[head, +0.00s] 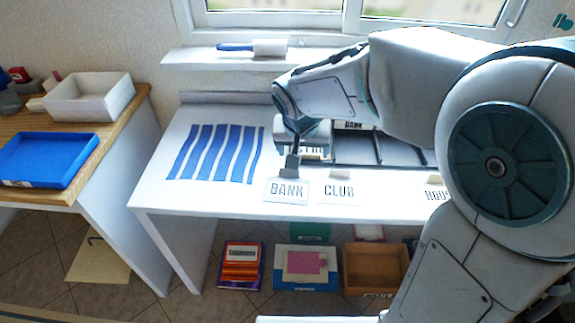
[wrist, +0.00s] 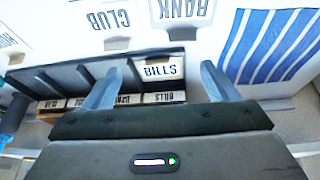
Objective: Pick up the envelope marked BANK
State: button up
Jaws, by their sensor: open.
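A flat white rectangle marked BANK (head: 288,191) lies at the front edge of the white table; its upside-down lettering shows at the top of the wrist view (wrist: 182,10). I cannot tell whether it is an envelope or a label. A dark divided rack (head: 365,150) behind it holds white pieces. One at the rack's back (head: 353,125) has small lettering that looks like BANK. In the wrist view a piece marked BILLS (wrist: 162,70) shows between my fingers. My gripper (head: 291,168) is open and empty, above the rack's left end, partly hidden by my arm.
CLUB (head: 339,190) and a partly hidden HOUS lettering (head: 436,195) are along the table front. A blue-striped cloth (head: 215,152) lies left. A side table holds a blue tray (head: 48,158) and white bin (head: 90,97). Boxes (head: 375,268) stand below.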

jog(key=w+a+f, duration=0.2)
jog(key=a+f, duration=0.1)
jog(key=a, duration=0.1)
jog(key=b, duration=0.2)
send_over(289, 171)
jog(key=s, duration=0.3)
jog(key=f, duration=0.6)
jog(key=shift+w+f, duration=0.2)
jog(key=shift+x, duration=2.9)
jog(key=shift+a, duration=0.2)
jog(key=c, duration=1.1)
